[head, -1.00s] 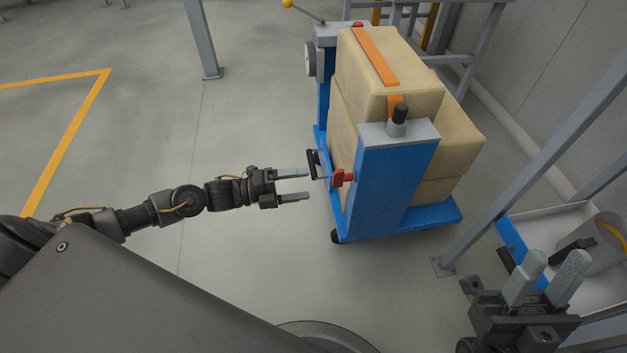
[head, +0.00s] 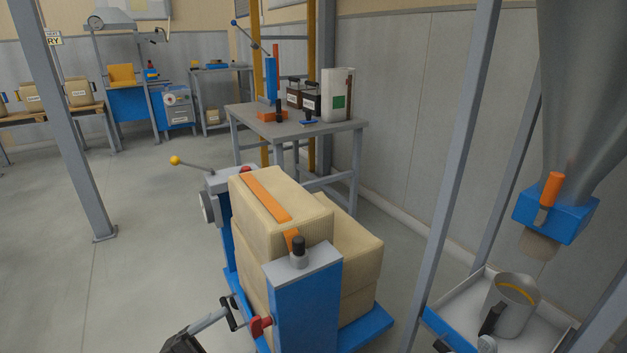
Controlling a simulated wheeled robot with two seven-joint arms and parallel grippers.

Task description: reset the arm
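My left gripper (head: 207,321) is at the bottom edge, left of the blue press cart. No object is seen in either gripper.
The blue cart (head: 305,305) carries several tan bales (head: 290,215). A grey post (head: 460,170) stands to its right. Beyond are a cylinder (head: 512,305) in a tray (head: 560,330) and a hopper (head: 585,90). A table (head: 330,127) stands behind.

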